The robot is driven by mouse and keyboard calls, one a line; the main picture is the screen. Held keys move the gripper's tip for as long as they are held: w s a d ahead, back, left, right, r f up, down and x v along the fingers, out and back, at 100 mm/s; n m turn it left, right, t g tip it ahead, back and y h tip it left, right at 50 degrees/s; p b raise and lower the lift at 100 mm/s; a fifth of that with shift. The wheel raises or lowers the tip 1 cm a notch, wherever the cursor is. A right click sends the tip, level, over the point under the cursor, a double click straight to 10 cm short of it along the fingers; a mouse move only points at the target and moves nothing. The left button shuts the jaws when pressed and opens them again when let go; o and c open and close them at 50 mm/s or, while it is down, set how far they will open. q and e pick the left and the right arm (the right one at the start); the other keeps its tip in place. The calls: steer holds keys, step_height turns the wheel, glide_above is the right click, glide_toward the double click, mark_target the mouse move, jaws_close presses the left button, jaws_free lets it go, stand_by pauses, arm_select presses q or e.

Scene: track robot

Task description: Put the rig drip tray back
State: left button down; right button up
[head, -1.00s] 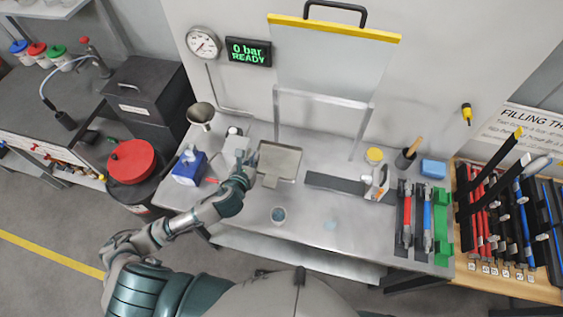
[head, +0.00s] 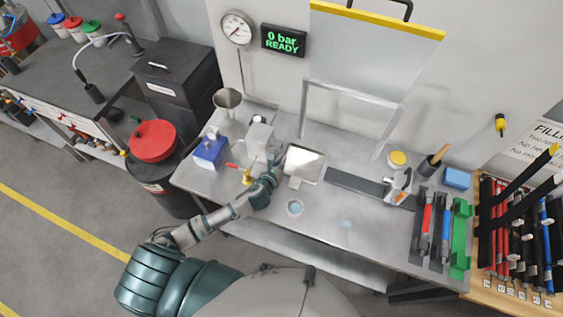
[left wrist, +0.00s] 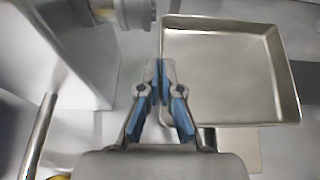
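The drip tray (head: 305,163) is a shallow, square, shiny metal tray on the bench, right of a pale grey block-shaped rig (head: 259,139). In the left wrist view the tray (left wrist: 225,70) fills the upper right, with raised walls. My left gripper (head: 274,174) is at the tray's left side. In the left wrist view its blue-padded fingertips (left wrist: 160,70) are close together, with the tray's left wall between them. A flat plate (left wrist: 238,147) shows past the tray's near edge. Whether the tray is clear of the surface is hard to tell. My right gripper is not in view.
A blue-and-white box (head: 210,150) and a funnel (head: 227,98) are at the left. A dark grey strip (head: 350,184) lies to the right. The bench's front middle is mostly clear.

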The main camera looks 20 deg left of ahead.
arm_select(q)
steer(key=shift+s+a+f, duration=0.1)
steer(key=shift+s+f, duration=0.1)
steer(key=shift+f, duration=0.55)
steer(key=c, duration=1.6)
jaws_free()
steer(key=shift+d, duration=0.35)
steer(key=shift+c, duration=0.2)
steer(key=o, duration=0.3)
steer(key=shift+d+r, duration=0.15)
steer(key=shift+d, duration=0.25)
steer(key=shift+w+d+r, duration=0.1)
steer(key=shift+a, duration=0.6)
steer(key=shift+s+r, duration=0.2)
steer(key=shift+s, duration=0.2)
steer(key=v, duration=1)
steer(key=shift+w+d+r+p, duration=0.1)
steer(key=shift+d+r+p, duration=0.05)
steer(key=shift+d+p, duration=0.25)
steer(key=shift+s+a+r, duration=0.2)
steer(key=shift+s, duration=0.3)
steer(key=shift+a, duration=0.15)
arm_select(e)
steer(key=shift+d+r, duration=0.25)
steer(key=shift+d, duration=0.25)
